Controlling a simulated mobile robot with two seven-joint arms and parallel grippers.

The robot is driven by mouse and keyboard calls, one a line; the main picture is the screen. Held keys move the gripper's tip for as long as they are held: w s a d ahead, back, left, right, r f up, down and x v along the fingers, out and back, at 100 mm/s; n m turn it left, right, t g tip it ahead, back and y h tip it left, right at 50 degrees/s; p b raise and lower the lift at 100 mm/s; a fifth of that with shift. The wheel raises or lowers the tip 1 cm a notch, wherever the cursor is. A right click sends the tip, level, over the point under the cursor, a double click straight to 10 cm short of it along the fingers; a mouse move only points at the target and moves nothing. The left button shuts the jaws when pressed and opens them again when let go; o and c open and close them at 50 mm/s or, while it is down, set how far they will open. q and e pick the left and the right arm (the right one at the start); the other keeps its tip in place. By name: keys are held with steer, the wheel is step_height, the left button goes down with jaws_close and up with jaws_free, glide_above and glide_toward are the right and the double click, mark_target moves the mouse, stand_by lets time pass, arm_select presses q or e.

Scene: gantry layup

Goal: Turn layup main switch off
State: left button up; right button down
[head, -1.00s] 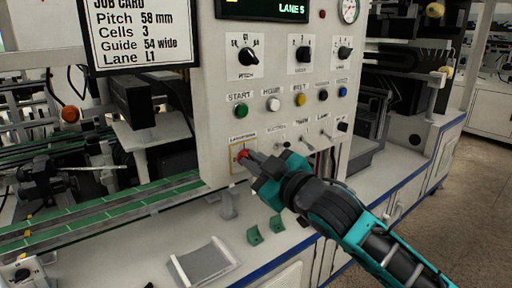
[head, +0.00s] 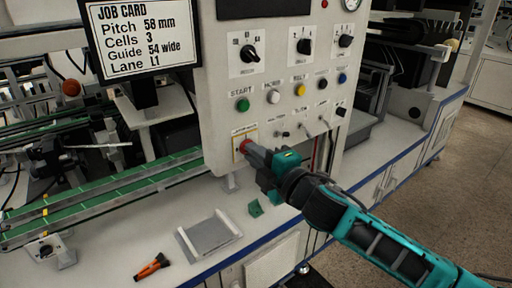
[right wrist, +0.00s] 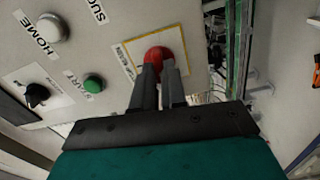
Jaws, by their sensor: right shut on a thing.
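The layup main switch is a red knob (head: 243,145) on a yellow-bordered plate low on the white control panel (head: 215,110). It also shows in the right wrist view (right wrist: 158,53), between and just beyond the fingertips. My right gripper (head: 253,153) is shut on this red knob, reaching it from the lower right; its two grey fingers (right wrist: 160,74) lie on either side of the knob. The fingers hide part of the knob, and I cannot read its position. The panel's display (head: 250,9) is dark. My left gripper is not in view.
Above the switch are a green button (head: 242,105), other coloured buttons, small toggles and black selector knobs.

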steer(key=shift+n+p, duration=0.3)
steer(key=shift+n, duration=0.3)
steer(key=c, duration=1.2)
jaws_free()
steer(key=shift+s, duration=0.1)
steer(key=v, duration=1.2)
steer(key=shift+s+d+b, duration=0.25)
steer(key=shift+s+b, duration=0.05)
steer(key=shift+b, duration=0.05)
